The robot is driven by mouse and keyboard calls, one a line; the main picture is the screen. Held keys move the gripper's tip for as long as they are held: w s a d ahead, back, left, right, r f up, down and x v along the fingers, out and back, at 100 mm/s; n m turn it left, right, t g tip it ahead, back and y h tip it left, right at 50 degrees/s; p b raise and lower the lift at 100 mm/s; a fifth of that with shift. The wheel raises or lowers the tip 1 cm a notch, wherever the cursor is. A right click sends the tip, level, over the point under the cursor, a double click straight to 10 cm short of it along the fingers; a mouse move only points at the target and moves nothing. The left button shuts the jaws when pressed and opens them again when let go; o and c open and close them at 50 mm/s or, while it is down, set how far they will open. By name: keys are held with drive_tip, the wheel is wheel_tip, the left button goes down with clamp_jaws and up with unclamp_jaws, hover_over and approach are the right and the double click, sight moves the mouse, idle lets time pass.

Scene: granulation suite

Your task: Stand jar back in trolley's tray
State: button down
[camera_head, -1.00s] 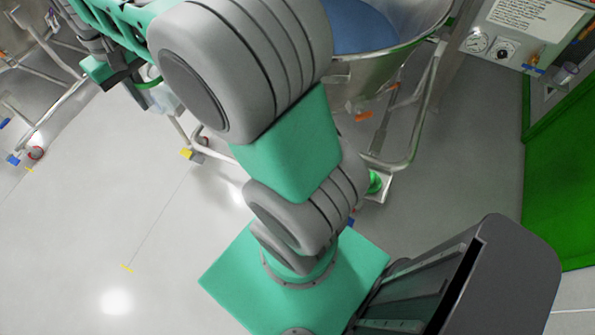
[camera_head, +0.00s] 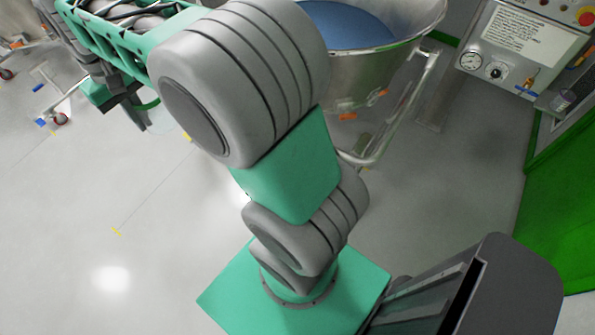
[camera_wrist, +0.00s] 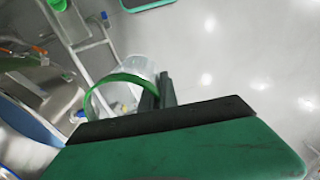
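The jar is a translucent, pale container with a green band. It shows in the wrist view (camera_wrist: 133,68) and partly in the head view (camera_head: 166,120), beyond my arm. My gripper's two dark fingers (camera_wrist: 156,90) are close together at the jar's near side and appear to pinch its wall or rim. The jar hangs above the floor, tilted in the wrist view. In the head view my gripper (camera_head: 135,108) is partly hidden by my arm. I cannot make out the trolley's tray for certain; metal frames with castors (camera_head: 62,112) stand at the left.
A large steel vessel (camera_head: 375,75) with blue contents stands beyond my arm, its tubular frame reaching right. A control panel (camera_head: 515,45) and green cabinet (camera_head: 565,190) are at the right. The floor at left (camera_head: 70,220) is clear.

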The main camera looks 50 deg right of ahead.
drive_tip(key=s+d+f+m+b, duration=0.3)
drive_tip(key=s+d+f+b, duration=0.25)
drive_tip(key=d+f, duration=0.6)
drive_tip(key=s+d+f+m+b, duration=0.35)
drive_tip(key=s+d+f, duration=0.4)
drive_tip(key=f, duration=0.75)
drive_tip(key=shift+n, duration=0.35)
drive_tip(key=d+f, duration=0.3)
drive_tip(key=d, duration=0.1)
drive_tip(key=s+d+f, duration=0.1)
drive_tip(key=d+f, duration=0.2)
drive_tip(key=d, duration=0.2)
drive_tip(key=s+d+f+p, duration=0.1)
drive_tip(key=d+f, duration=0.2)
drive_tip(key=d, duration=0.1)
drive_tip(key=shift+d+f, duration=0.2)
drive_tip(key=shift+d, duration=0.2)
wheel_tip(320, 180, down, 3)
drive_tip(key=shift+d+r+p, duration=0.1)
drive_tip(key=shift+r+p, duration=0.05)
drive_tip(key=shift+p, duration=0.4)
drive_tip(key=shift+f, duration=0.4)
